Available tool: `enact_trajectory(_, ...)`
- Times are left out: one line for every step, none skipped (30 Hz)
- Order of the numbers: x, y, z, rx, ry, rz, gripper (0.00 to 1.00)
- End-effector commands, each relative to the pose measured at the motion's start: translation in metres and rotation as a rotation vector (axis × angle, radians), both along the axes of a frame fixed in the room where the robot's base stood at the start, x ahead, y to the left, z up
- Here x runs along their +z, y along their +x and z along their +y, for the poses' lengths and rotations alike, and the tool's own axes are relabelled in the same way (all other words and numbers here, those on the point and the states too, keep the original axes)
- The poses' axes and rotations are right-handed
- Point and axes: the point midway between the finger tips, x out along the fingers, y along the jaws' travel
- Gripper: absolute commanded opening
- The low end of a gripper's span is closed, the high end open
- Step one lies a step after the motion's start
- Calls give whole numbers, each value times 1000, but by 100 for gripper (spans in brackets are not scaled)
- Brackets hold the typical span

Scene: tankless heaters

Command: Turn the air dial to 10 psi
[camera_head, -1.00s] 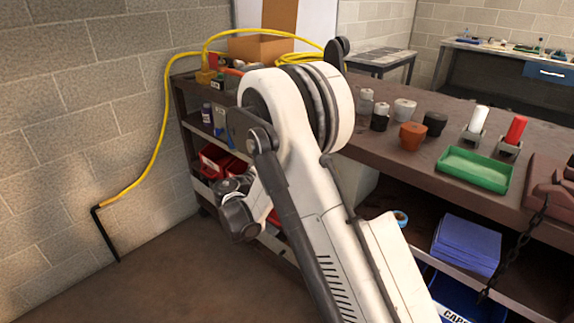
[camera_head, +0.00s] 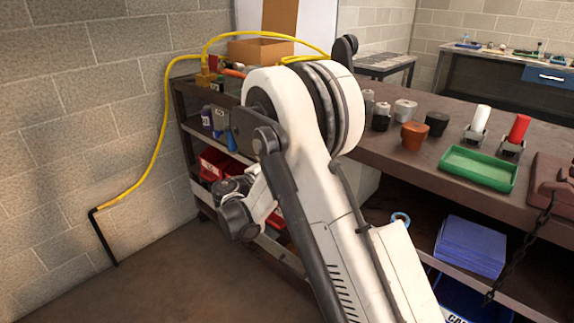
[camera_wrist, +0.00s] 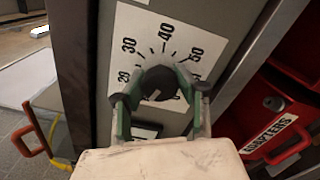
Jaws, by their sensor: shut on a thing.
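The air dial (camera_wrist: 158,83) is a round black knob on a white scale plate (camera_wrist: 145,28) in the wrist view. Numbers such as 20, 30, 40 and 50 run around it; the lower part of the scale is covered. My gripper (camera_wrist: 160,93) has its green-grey fingers closed on the knob, one on each side. The knob's pointer is too dark and covered to read. In the head view my arm hides the dial and the gripper tips.
A red bin (camera_wrist: 283,118) labelled ADAPTERS is at right in the wrist view, beside the metal frame. In the head view, a dark shelf cart (camera_head: 188,120) with a yellow hose (camera_head: 165,110) stands by the block wall. A workbench (camera_head: 400,165) with a green tray (camera_head: 478,168) is at right.

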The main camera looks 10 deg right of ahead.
Motion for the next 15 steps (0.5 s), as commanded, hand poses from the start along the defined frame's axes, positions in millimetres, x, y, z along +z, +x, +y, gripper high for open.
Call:
enact_trajectory(-1, 0, 0, 0, -14, 22, 3)
enact_trajectory(-1, 0, 0, 0, -23, 34, 3)
enact_trajectory(-1, 0, 0, 0, -34, 52, 3)
enact_trajectory(-1, 0, 0, 0, -41, 63, 3)
enact_trajectory(-1, 0, 0, 0, -49, 74, 3)
enact_trajectory(0, 0, 0, 0, -57, 86, 3)
enact_trajectory(0, 0, 0, 0, -63, 95, 3)
enact_trajectory(0, 0, 0, 0, -67, 102, 3)
enact_trajectory(0, 0, 0, 0, -73, 110, 3)
enact_trajectory(0, 0, 0, 0, -76, 116, 3)
enact_trajectory(0, 0, 0, 0, -80, 122, 3)
enact_trajectory(0, 0, 0, 0, -84, 127, 3)
enact_trajectory(0, 0, 0, 0, -85, 130, 3)
enact_trajectory(0, 0, 0, 0, -87, 132, 3)
enact_trajectory(0, 0, 0, 0, -88, 135, 3)
